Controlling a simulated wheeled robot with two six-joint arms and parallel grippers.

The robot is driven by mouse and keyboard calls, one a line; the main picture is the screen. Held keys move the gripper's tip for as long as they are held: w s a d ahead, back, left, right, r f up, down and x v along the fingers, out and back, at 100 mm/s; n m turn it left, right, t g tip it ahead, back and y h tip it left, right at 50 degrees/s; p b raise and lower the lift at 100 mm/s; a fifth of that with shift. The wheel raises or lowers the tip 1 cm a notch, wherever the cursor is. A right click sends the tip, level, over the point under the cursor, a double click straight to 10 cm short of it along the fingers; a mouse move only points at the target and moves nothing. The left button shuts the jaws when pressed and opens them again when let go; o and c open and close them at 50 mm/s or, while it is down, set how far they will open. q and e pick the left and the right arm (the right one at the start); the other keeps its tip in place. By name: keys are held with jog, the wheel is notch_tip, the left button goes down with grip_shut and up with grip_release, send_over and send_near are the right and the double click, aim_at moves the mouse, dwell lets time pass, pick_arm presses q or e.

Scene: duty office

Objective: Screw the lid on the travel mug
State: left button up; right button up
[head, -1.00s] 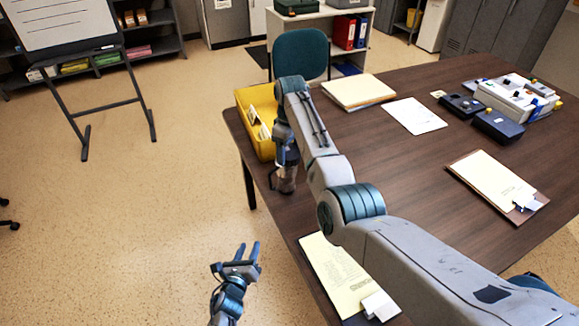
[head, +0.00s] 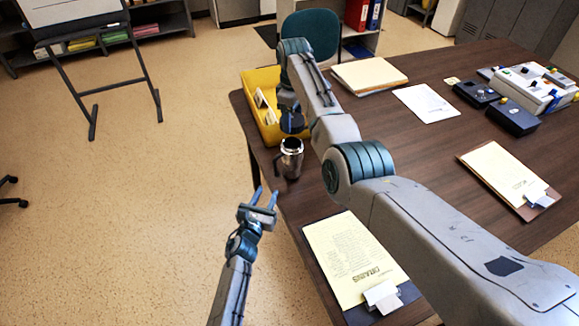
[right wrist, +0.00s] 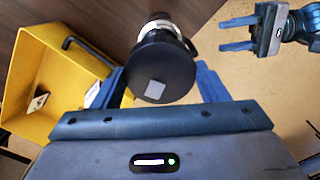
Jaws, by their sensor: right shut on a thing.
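The travel mug (head: 291,160) is a steel cup with a dark handle, standing upright near the table's left edge. Its open top shows. My right gripper (head: 290,108) is above it, shut on the dark round lid (head: 292,123), with a small gap between lid and mug. In the right wrist view the lid (right wrist: 163,72) sits between the fingertips, with a grey square on top, and hides most of the mug (right wrist: 160,25). My left gripper (head: 263,198) is open and empty, just off the table edge, short of the mug; it also shows in the right wrist view (right wrist: 250,33).
A yellow bin (head: 262,92) stands just behind the mug at the table's corner. A clipboard with yellow paper (head: 350,255) lies in front. Folders (head: 368,74), a paper sheet (head: 426,103) and another clipboard (head: 505,178) lie on the table (head: 430,155) to the right.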

aim_at(275, 174)
pick_arm(q)
jog(key=x, duration=0.8)
jog(key=shift+c, duration=0.3)
grip_shut()
